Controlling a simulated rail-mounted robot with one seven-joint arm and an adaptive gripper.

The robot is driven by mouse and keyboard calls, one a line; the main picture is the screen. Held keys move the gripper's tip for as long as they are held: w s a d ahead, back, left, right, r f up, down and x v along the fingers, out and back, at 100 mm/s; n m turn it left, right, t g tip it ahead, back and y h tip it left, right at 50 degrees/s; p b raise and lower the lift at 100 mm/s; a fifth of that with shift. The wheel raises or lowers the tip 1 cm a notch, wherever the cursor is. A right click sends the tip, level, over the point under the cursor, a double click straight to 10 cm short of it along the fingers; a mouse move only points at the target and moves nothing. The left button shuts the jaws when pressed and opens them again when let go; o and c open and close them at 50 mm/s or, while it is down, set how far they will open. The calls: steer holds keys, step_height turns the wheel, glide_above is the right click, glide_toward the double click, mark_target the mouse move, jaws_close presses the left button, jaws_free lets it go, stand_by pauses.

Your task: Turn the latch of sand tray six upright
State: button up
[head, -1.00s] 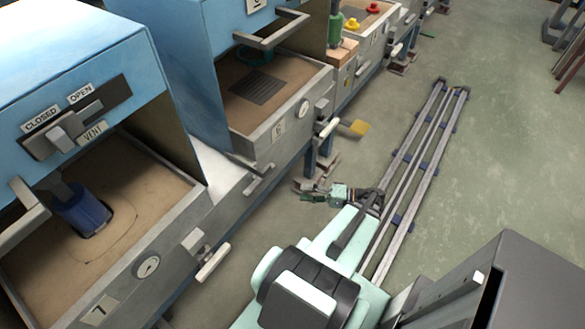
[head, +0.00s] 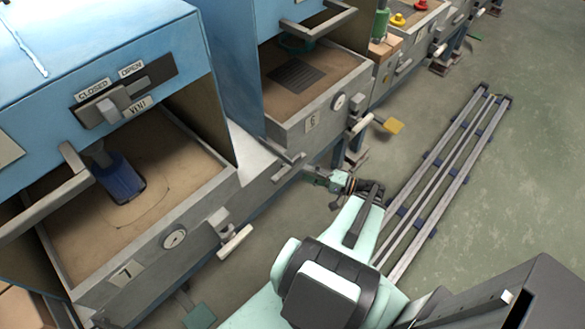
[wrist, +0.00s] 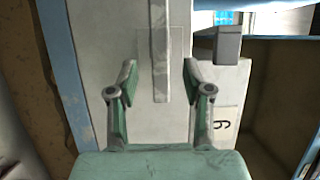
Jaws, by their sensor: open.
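Sand tray six (head: 283,128) is the grey-fronted tray with the 6 label, under a blue hood in the head view. Its latch (head: 361,123) has a pale handle lying sideways on the front, right of the gauge. My gripper (head: 308,175) is small in the head view, low in front of tray six, left of and below the latch and apart from it. In the wrist view my gripper (wrist: 158,72) is open, with a vertical grey bar (wrist: 160,45) between and beyond its fingers. I cannot tell if this bar is the latch.
Tray seven (head: 85,285), with its own pale latch handle (head: 236,242), stands at left. A bar handle (head: 287,166) is close to my gripper. A yellow pedal (head: 394,125) sticks out right of tray six. Floor (head: 480,210) is clear beyond my rail.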

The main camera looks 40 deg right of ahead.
mark_target(293, 169)
steer(key=shift+x, duration=3.1)
steer(key=shift+c, duration=0.4)
jaws_close()
